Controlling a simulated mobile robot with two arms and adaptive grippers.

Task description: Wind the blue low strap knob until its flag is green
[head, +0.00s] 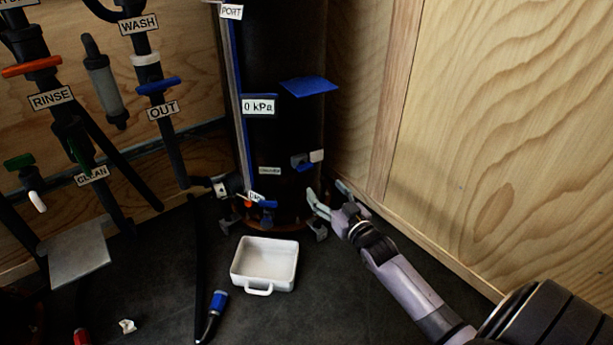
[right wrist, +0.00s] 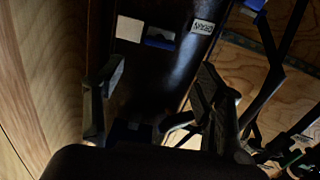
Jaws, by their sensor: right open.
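A blue knob-like part (head: 304,162) sits low on the front of the black tank (head: 290,130). A pale, whitish square (head: 317,156) is beside it, and no green shows there. In the right wrist view the blue part (right wrist: 160,39) and pale square (right wrist: 129,29) appear upside down, ahead of the fingers. My right gripper (head: 327,191) is open and empty, just below and right of the blue part, and apart from it. The right wrist view shows its two fingers (right wrist: 157,82) spread, with the tank between and beyond them. My left gripper is not in view.
A white tray (head: 264,264) lies on the dark floor before the tank. A blue-ended hose (head: 217,302) lies beside it. A plywood wall (head: 490,130) stands close to my right arm. Labelled pipes and valves (head: 160,86) fill the left. A small fitting (head: 268,204) juts from the tank base.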

